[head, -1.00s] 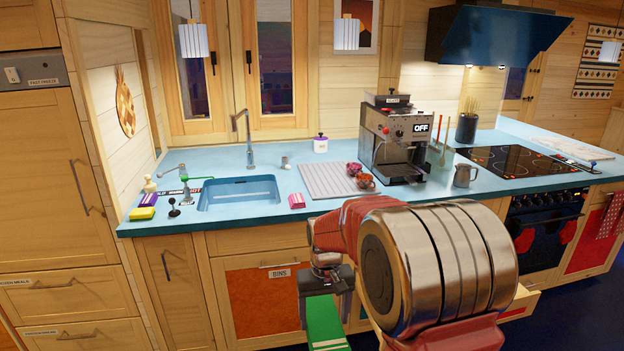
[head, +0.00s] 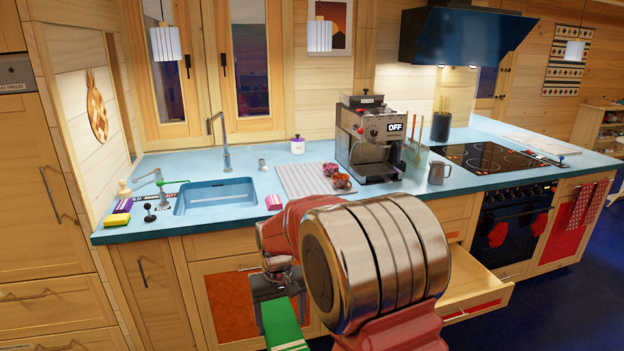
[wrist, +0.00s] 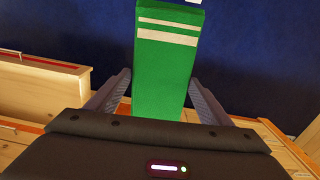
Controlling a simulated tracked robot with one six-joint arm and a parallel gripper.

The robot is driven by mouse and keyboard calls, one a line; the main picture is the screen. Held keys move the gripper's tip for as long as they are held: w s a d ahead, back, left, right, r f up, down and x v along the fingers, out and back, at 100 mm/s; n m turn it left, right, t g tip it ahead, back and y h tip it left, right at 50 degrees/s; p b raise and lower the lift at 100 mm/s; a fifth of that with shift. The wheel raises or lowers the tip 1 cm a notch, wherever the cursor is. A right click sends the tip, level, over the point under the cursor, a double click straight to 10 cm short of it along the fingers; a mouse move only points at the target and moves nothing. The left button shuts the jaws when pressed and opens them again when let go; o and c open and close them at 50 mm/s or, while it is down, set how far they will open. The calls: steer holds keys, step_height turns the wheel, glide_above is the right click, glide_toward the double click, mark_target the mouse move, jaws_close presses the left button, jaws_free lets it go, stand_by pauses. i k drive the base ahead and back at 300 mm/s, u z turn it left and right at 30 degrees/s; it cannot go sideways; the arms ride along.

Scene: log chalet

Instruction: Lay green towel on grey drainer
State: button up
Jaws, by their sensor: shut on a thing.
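My gripper (head: 270,288) is shut on the green towel (head: 285,325), in front of the cabinets and below the counter's front edge. The towel is folded into a long strip with pale stripes near its far end. In the wrist view the towel (wrist: 165,75) lies between my two fingers (wrist: 162,92) and hangs out over the dark blue floor. The grey drainer (head: 300,181) is a ribbed mat flat on the blue counter, right of the sink. Several reddish cups (head: 341,182) stand at its right edge. My arm hides part of the counter front below it.
The sink (head: 217,196) is left of the drainer, and a pink packet (head: 274,202) lies at the drainer's front left. A coffee machine (head: 371,140) stands right of it. An open drawer (head: 477,290) juts out at lower right.

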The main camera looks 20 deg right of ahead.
mark_target(300, 185)
steer(key=u, duration=0.05)
steer(key=i, duration=1)
steer(key=z, duration=0.05)
